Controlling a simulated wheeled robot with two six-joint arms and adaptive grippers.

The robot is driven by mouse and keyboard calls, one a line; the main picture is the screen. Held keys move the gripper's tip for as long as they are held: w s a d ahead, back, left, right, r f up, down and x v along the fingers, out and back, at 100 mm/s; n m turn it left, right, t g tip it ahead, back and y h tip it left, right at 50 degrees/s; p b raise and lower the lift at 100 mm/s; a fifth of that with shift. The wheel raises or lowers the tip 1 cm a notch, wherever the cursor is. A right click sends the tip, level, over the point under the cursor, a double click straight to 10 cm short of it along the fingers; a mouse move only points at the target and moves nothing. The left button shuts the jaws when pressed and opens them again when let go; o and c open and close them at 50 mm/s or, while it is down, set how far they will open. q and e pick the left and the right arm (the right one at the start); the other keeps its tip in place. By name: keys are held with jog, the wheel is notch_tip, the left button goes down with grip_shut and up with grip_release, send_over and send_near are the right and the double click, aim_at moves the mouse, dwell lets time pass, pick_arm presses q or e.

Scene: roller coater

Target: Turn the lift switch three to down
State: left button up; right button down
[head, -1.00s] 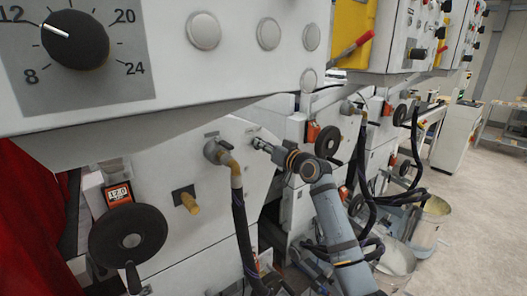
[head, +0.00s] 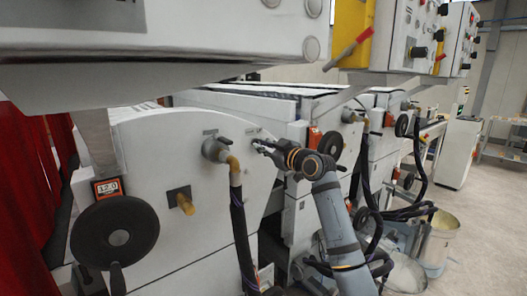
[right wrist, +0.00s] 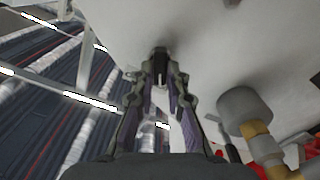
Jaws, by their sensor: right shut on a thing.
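A small dark lift switch (right wrist: 160,55) sticks out of the pale machine side panel (head: 150,150). It shows between my right fingertips in the right wrist view, and its number cannot be read. My right gripper (head: 262,145) reaches the panel, just right of the grey valve fitting. Its fingers, also seen in the right wrist view (right wrist: 161,72), are shut on the switch. The fingers mostly hide the switch in the head view, so its up or down setting cannot be told. My left gripper is out of view.
The grey valve fitting (head: 216,149) with its brass elbow and dark hose stands close left of my right gripper. A black handwheel (head: 115,237) is at lower left. A control box (head: 180,35) overhangs above. Buckets (head: 440,235) stand at right, with open floor beyond.

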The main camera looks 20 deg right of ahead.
jog(key=shift+n, duration=0.5)
jog(key=c, duration=1.3)
grip_release()
jog(key=shift+c, duration=0.2)
jog(key=v, duration=1.2)
